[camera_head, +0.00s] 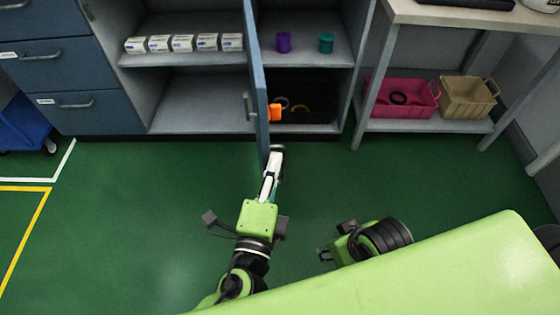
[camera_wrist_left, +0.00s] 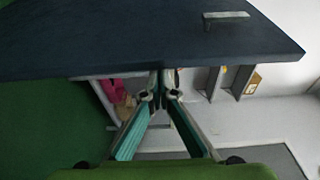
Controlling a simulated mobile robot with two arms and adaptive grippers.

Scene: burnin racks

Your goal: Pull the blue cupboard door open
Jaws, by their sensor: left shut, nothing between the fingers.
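The blue cupboard door (camera_head: 257,88) stands swung open, seen nearly edge-on in the head view, pointing out from the cupboard toward me. Its bar handle (camera_head: 248,104) is on the left face. The door also fills the top of the left wrist view (camera_wrist_left: 130,40), with the handle (camera_wrist_left: 226,15) at upper right. My left gripper (camera_head: 274,152) is shut and empty, with its tips close to the door's lower free edge. I cannot tell whether they touch. It shows in the wrist view (camera_wrist_left: 159,92). My right gripper (camera_head: 325,256) is low at centre right; its jaws are too unclear to judge.
The cupboard (camera_head: 190,88) holds several white boxes (camera_head: 184,43), a purple object (camera_head: 283,42) and a teal one (camera_head: 326,43). Blue drawers (camera_head: 60,72) stand left. A bench with a pink basket (camera_head: 402,97) and a tan basket (camera_head: 466,97) stands right. The green floor in front is clear.

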